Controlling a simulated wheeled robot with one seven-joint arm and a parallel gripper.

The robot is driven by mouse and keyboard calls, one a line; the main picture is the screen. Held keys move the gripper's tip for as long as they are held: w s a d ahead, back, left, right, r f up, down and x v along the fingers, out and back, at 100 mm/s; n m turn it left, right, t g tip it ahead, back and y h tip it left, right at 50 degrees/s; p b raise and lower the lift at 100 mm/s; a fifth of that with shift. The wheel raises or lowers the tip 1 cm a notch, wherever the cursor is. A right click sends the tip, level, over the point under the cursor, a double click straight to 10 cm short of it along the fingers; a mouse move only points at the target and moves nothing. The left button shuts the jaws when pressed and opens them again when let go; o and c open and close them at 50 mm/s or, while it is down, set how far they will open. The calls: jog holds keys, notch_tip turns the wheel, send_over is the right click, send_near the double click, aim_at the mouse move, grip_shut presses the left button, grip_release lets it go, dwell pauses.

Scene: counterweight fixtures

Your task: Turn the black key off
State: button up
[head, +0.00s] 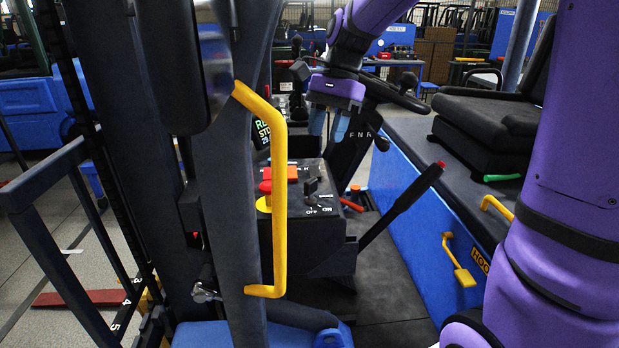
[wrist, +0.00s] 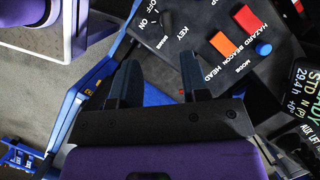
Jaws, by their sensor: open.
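The black key (head: 312,187) stands up from the dark console panel (head: 329,204), with OFF and ON printed below it. In the wrist view the black key (wrist: 166,19) shows near the top, beside the words ON, OFF and KEY. I cannot tell clearly which label it points to. My gripper (head: 330,122) is above and behind the panel in the head view, with its two bluish fingers apart. In the wrist view my gripper (wrist: 160,62) has nothing between its fingers, and the key is apart from them, beyond the fingertips.
A red-and-yellow stop button (head: 265,190) sits left of the key. The wrist view shows a red hazard switch (wrist: 250,19), an orange beacon switch (wrist: 222,43) and a blue mode knob (wrist: 263,48). A yellow handrail (head: 280,200) and a black lever (head: 402,205) flank the console.

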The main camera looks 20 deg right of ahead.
aim_at(311, 179)
jog(key=shift+m, duration=0.3)
jog(key=x, duration=0.7)
jog(key=w+x, duration=0.1)
jog(key=x, duration=0.3)
jog(key=shift+f, duration=0.2)
grip_shut()
